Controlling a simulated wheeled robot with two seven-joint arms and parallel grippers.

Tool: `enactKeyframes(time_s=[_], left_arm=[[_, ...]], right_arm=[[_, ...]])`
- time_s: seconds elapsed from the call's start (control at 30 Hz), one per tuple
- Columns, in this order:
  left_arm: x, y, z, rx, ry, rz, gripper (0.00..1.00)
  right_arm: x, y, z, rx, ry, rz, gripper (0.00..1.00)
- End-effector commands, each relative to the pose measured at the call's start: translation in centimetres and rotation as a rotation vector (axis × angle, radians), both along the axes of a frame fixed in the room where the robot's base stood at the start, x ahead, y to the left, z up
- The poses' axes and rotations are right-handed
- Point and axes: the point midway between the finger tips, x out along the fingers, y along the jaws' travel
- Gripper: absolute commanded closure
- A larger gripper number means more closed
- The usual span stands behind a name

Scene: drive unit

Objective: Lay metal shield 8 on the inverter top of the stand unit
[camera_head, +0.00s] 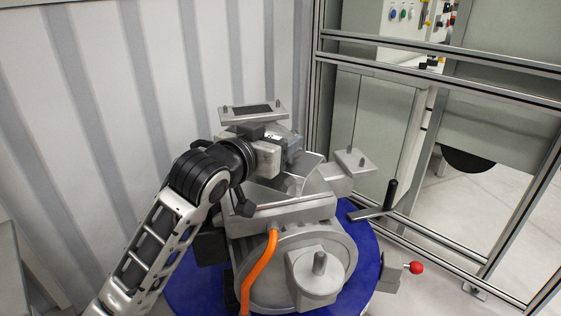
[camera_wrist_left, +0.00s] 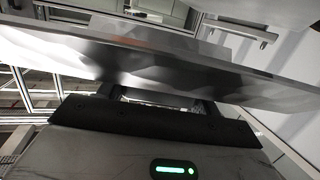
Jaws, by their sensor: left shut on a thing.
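Metal shield 8 (camera_head: 229,116) appears to be the flat grey plate with a dark rectangle in its middle and small pegs near its corners. It is at the top of the drive unit, close above my left gripper (camera_head: 272,136). In the left wrist view the metal shield (camera_wrist_left: 170,68) is a broad shiny plate seen nearly edge-on across the picture, between the fingers of my left gripper (camera_wrist_left: 162,95), which is shut on it. The stand unit (camera_head: 285,210) is the grey metal assembly below. My gripper and arm hide much of its inverter top, so contact cannot be told. My right gripper is not in view.
The unit stands on a round blue base (camera_head: 362,240). An orange hose (camera_head: 262,268) runs down its front. A black lever (camera_head: 389,195) and a red knob (camera_head: 416,267) stick out on the right. An aluminium frame (camera_head: 440,50) stands behind right, a ribbed wall (camera_head: 95,100) behind left.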

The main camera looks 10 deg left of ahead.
Motion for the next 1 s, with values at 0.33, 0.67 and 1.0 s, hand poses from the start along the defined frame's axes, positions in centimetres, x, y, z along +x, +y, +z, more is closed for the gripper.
enactKeyframes(time_s=[0.33,0.67,1.0], left_arm=[[2.0,-1.0,-3.3,0.0,-0.001,0.0,0.66],[2.0,-0.9,-5.4,-0.001,-0.006,0.0,0.66],[1.9,-0.9,-5.8,-0.001,-0.002,0.0,0.15]], right_arm=[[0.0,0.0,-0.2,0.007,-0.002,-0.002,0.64],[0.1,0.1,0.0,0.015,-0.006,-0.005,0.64],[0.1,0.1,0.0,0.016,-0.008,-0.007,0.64]])
